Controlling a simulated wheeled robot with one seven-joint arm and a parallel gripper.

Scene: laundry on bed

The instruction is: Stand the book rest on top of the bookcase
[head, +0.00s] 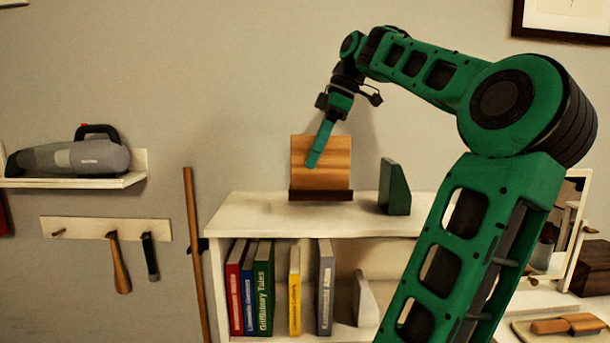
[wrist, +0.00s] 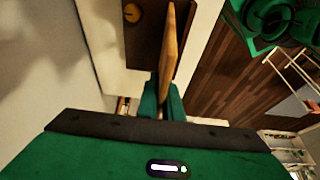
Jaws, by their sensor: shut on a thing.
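The book rest (head: 337,170) is a striped wooden board with a dark ledge along its bottom. It is upright over the left-centre part of the white bookcase top (head: 262,217). I cannot tell whether its base touches the surface. My gripper (head: 316,155) comes down from above and is shut on the board; one green finger shows across its front. In the wrist view the board (wrist: 171,45) appears edge-on, with its near end between the green fingers (wrist: 163,105). The far finger is hidden in the head view.
A dark green bookend (head: 395,187) stands on the bookcase top, right of the book rest. Several books (head: 263,285) stand on the shelf below. A wooden pole (head: 194,255) leans at the left. A handheld vacuum (head: 70,157) lies on a wall shelf. The bookcase top's front left is clear.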

